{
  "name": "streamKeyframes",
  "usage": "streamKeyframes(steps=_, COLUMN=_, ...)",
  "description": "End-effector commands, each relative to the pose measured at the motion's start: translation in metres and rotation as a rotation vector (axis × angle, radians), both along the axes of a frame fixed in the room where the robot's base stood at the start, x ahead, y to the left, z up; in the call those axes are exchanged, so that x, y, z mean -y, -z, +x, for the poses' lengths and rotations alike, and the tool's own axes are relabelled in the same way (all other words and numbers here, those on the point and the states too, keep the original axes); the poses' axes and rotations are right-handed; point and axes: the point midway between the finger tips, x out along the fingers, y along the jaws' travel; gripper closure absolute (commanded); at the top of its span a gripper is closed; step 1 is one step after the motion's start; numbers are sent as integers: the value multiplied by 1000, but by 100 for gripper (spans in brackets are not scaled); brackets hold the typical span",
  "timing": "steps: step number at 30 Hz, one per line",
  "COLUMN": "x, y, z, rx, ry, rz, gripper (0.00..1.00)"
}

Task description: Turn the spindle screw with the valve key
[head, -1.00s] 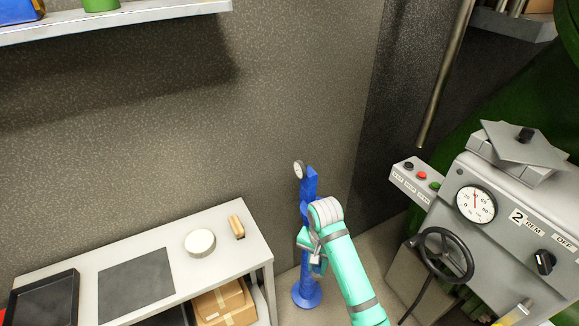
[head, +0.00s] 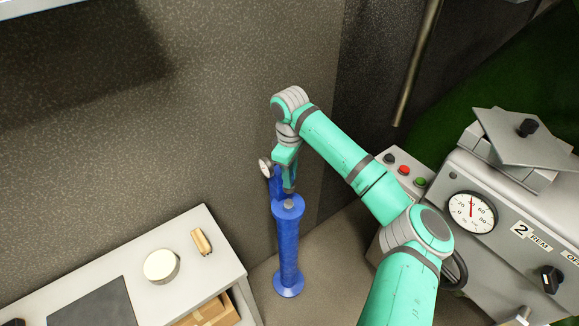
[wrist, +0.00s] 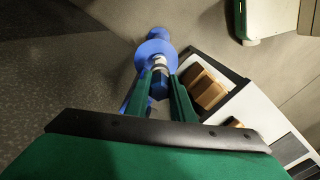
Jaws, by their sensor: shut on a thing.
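A blue standpipe (head: 288,245) with a round flange on top stands upright on the floor in the head view. A small grey spindle screw (head: 288,203) shows at the middle of the flange. My gripper (head: 288,184) points down just above it. In the wrist view my gripper (wrist: 161,100) is shut on a small blue part, seemingly the valve key (wrist: 158,84), mostly hidden by the fingers. Grey metal shows just beyond it, in line with the blue standpipe (wrist: 154,46). I cannot tell whether key and screw touch.
A white-faced gauge (head: 265,167) sits on a blue piece close beside my gripper. A pale table (head: 205,255) with a round white tin (head: 161,266) stands left. A grey machine (head: 500,225) with buttons and a dial is at right, near my arm.

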Motion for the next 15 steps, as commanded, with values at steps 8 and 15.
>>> streamKeyframes(steps=8, x=-5, y=-2, z=1, rx=-1, ry=-24, rz=1, gripper=100)
streamKeyframes(steps=15, x=-5, y=-1, z=0, rx=-1, ry=-23, rz=3, gripper=100)
